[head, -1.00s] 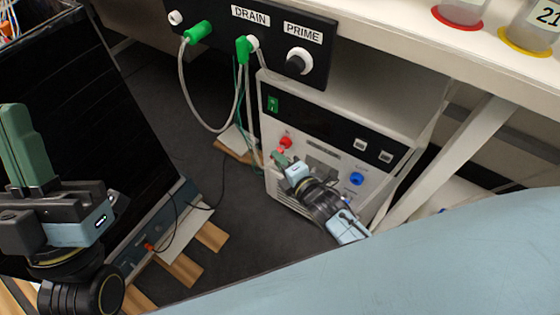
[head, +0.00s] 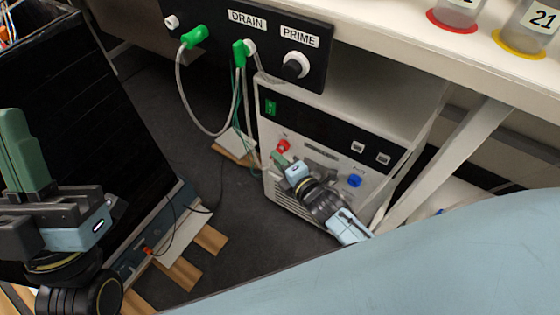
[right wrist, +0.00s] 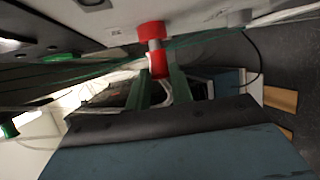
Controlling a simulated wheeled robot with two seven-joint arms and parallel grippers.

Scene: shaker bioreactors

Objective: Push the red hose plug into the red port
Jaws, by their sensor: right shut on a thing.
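The red port (head: 283,146) is on the upper left of the white machine's front panel. In the right wrist view the red port (right wrist: 150,31) is at the top, with the red plug (right wrist: 158,66) just below it. A grey stem shows between the two red parts, so the plug's red body is apart from the port; how deep the stem sits is hidden. My right gripper (right wrist: 161,88) is shut on the red plug, its green fingers on either side. In the head view this gripper (head: 280,160) is just below the port. My left gripper (head: 22,148) is at the far left, away from the machine; its finger gap is unclear.
The white machine (head: 350,95) also has a blue port (head: 355,181) to the lower right. Green plugs (head: 195,37) with looping hoses hang from the black DRAIN/PRIME panel (head: 318,75) above. A white table leg (head: 450,155) stands at right. Dark floor lies left of the machine.

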